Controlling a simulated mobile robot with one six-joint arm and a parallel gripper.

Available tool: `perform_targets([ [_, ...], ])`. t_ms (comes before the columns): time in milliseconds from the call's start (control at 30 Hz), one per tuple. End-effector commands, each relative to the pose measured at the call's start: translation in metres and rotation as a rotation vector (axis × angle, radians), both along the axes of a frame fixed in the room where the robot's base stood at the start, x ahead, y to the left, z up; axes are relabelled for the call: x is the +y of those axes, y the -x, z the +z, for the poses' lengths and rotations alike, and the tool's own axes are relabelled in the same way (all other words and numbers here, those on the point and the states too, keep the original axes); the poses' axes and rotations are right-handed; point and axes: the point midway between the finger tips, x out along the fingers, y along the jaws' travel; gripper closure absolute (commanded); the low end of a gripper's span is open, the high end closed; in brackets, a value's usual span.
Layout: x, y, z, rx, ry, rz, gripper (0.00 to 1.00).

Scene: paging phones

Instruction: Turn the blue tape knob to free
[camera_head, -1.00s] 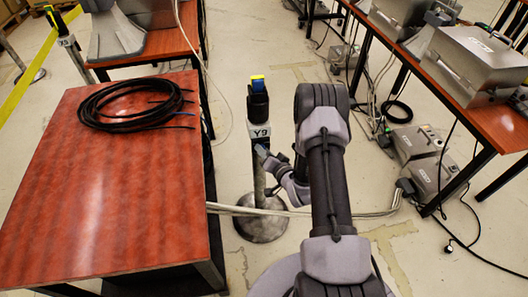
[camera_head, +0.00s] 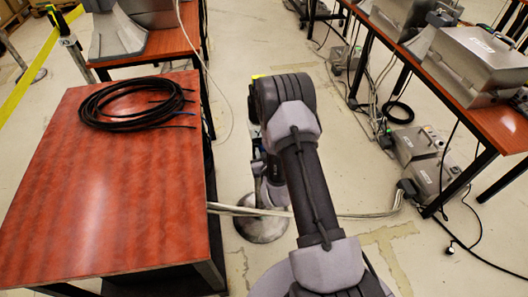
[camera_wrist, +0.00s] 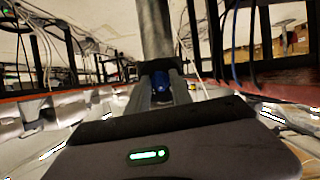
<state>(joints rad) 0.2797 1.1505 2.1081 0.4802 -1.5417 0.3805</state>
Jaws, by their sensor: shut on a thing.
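In the wrist view, the blue knob (camera_wrist: 161,82) sits between the two fingers of my gripper (camera_wrist: 160,92). The fingers are shut on it, and only a small part of the knob shows. A grey post (camera_wrist: 155,30) rises just beyond it. In the head view, my arm covers most of the post; its round base (camera_head: 262,230) and a sliver of its yellow top (camera_head: 256,77) show. My gripper is largely hidden behind the arm there. The knob's turn position cannot be read.
A red-topped table (camera_head: 100,200) with a coiled black cable (camera_head: 130,103) stands left of the post. Pale cables (camera_head: 330,215) cross the floor by the base. Another table with metal cases (camera_head: 475,65) stands at right. Floor between is mostly free.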

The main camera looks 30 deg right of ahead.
Motion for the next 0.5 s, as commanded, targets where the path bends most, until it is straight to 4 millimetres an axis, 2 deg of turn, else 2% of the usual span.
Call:
perform_targets([
  [500, 0.0038, -0.0011, -0.0013, 0.126, 0.443, 0.002, 1.00],
])
